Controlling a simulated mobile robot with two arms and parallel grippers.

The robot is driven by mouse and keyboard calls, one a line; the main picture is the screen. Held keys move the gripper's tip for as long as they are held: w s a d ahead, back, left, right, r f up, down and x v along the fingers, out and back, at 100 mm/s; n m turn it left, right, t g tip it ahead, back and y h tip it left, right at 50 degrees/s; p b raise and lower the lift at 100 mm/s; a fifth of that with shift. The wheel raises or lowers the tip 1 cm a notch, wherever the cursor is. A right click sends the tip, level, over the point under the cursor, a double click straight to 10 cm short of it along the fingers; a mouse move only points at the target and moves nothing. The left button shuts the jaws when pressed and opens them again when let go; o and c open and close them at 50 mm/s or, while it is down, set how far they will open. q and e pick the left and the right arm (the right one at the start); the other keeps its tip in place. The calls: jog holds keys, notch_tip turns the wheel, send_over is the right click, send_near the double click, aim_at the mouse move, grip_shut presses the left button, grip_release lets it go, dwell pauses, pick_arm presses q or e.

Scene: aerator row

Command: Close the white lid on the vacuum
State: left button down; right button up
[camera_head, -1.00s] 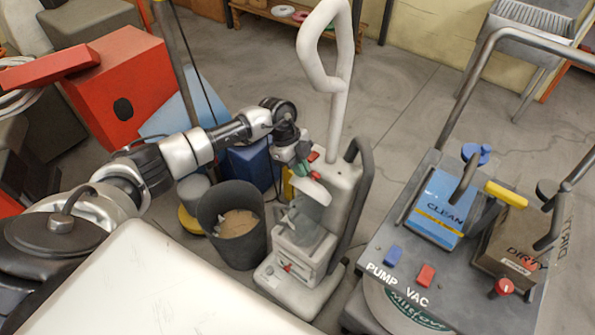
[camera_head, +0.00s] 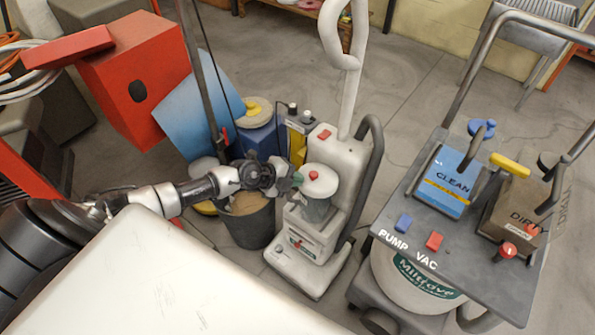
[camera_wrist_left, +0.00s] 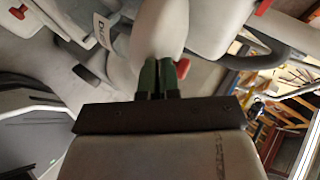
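The vacuum (camera_head: 325,140) is a pale grey upright machine in the middle of the head view. Its white lid (camera_head: 324,184), with a red button on top, lies about level over the clear canister (camera_head: 316,210). Whether it is fully latched cannot be told. My left gripper (camera_head: 297,178) is at the left edge of the lid, touching or very close. In the left wrist view its green fingertips (camera_wrist_left: 158,78) are together with only a thin gap, against or just before a pale rounded surface. Nothing shows between them. My right gripper is not in view.
A dark bin (camera_head: 250,226) stands just left of the vacuum, under my left arm. A cart (camera_head: 470,262) with blue and brown tanks stands to the right. A white surface (camera_head: 150,280) fills the front left. Open floor lies behind the vacuum.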

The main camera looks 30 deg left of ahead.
pick_arm(q)
jog(key=shift+s+f, duration=0.1)
jog(key=shift+f, duration=0.6)
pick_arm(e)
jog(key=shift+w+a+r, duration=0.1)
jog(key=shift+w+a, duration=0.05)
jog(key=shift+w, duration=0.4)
pick_arm(q)
jog(key=shift+f, duration=0.1)
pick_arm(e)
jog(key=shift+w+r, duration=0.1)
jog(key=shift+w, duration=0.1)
pick_arm(q)
jog(key=shift+s, duration=0.1)
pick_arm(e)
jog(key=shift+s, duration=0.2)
